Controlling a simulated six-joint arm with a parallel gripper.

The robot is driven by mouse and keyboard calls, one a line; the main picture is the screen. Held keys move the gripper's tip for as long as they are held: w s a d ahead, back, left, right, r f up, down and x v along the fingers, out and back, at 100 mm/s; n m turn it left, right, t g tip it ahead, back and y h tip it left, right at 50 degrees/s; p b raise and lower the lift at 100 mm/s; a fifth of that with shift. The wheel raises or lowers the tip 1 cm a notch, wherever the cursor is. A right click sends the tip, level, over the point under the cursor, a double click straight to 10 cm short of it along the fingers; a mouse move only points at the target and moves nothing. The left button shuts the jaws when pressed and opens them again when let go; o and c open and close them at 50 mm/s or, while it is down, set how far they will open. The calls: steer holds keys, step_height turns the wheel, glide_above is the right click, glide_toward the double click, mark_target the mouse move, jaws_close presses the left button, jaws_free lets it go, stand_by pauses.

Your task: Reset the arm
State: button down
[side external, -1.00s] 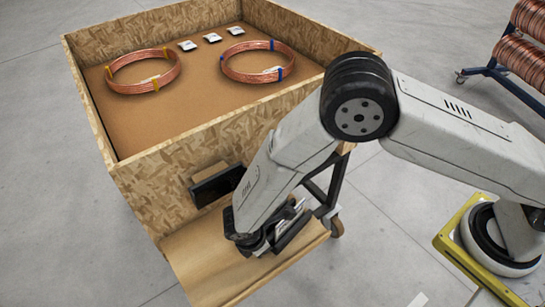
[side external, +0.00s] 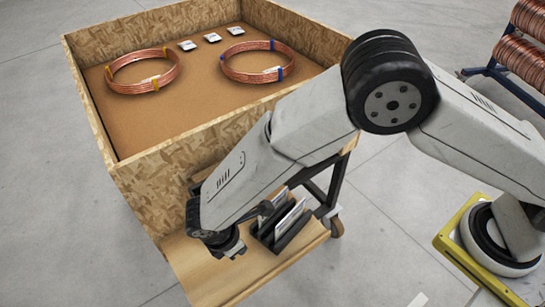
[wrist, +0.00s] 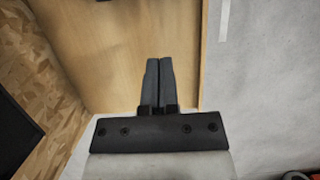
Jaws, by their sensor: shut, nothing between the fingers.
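My gripper (wrist: 159,64) is shut and empty in the wrist view, its two dark fingers side by side. It is above the wooden shelf (wrist: 112,50) on the front of the crate. In the side external view my gripper (side external: 234,250) hangs low over the left part of the same shelf (side external: 197,277), its tips hard to make out. A dark holder with white cards (side external: 283,224) stands on the shelf to the right of my gripper.
The open particle-board crate (side external: 150,178) holds two copper coils (side external: 142,71) (side external: 257,62) and several small white-and-black packets (side external: 212,38). A dark screen (wrist: 18,130) is on the crate wall. A rack of copper coils (side external: 520,60) stands at the far right.

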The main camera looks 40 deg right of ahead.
steer(key=shift+v, duration=1.05)
steer(key=shift+d, duration=0.1)
steer(key=w+d+r+m+y, duration=0.1)
steer(key=w+d+r+m, duration=0.1)
steer(key=d+r+m, duration=0.5)
steer(key=w+d+r+m+y, duration=0.1)
steer(key=d+r+m+y, duration=0.15)
steer(key=d, duration=0.95)
steer(key=s+d+r+m+t, duration=0.1)
steer(key=s+d+r+m, duration=0.1)
steer(key=s+d+m, duration=0.2)
steer(key=s+d+r+m+t, duration=0.1)
steer(key=s+d+r+m, duration=0.2)
steer(key=d, duration=0.7)
steer(key=shift+s+m+t, duration=0.3)
steer(key=shift+s+m, duration=0.2)
steer(key=shift+m, duration=0.25)
